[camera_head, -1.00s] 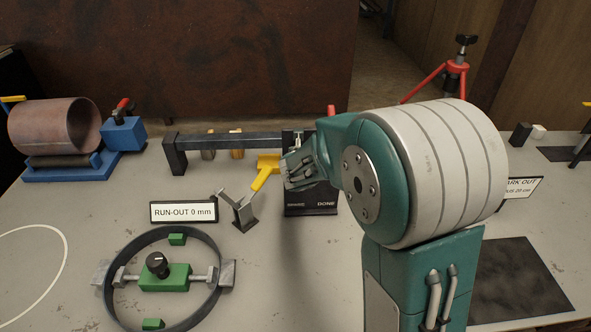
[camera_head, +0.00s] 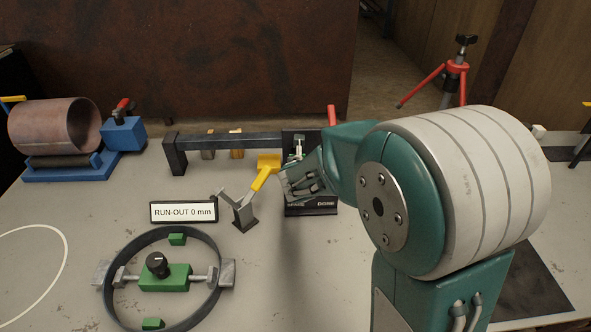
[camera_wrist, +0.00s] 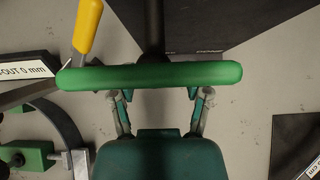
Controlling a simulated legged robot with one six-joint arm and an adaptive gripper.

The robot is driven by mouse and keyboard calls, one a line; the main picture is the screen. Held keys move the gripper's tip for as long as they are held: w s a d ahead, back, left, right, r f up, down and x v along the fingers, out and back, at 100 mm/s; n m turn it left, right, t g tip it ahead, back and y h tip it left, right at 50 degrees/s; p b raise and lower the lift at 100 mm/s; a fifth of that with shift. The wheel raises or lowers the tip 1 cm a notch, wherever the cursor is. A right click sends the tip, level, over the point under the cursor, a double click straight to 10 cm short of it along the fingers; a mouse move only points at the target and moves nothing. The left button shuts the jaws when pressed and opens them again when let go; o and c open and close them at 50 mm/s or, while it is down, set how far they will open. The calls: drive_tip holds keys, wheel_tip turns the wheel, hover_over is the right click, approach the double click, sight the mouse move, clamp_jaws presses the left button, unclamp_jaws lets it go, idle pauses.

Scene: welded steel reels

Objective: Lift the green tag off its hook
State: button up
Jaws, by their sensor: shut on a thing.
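The green tag (camera_wrist: 150,76) shows in the wrist view as a long rounded bar, seen nearly edge-on, lying across the tips of my gripper (camera_wrist: 157,96). My gripper is shut on it. In the head view my gripper (camera_head: 302,180) is in front of a dark board (camera_head: 322,209) marked "DONE", and the tag cannot be made out there. A small pale fitting (camera_head: 298,147) shows on the board above my gripper. I cannot tell whether it is the tag's hook, or whether tag and hook still touch.
A yellow-handled tool (camera_head: 265,175) rests on a grey V-stand (camera_head: 244,213) just left of my gripper. It also shows in the wrist view (camera_wrist: 88,25). A "RUN-OUT 0 mm" sign (camera_head: 183,212) and a dark ring (camera_head: 214,263) are nearer left. Bare tabletop lies in front of the board.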

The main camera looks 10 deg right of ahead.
drive_tip(key=shift+s+a+r, duration=0.1)
drive_tip(key=shift+s+a, duration=0.05)
drive_tip(key=shift+s, duration=0.65)
drive_tip(key=s+a, duration=0.1)
drive_tip(key=s, duration=0.6)
drive_tip(key=shift+a, duration=0.2)
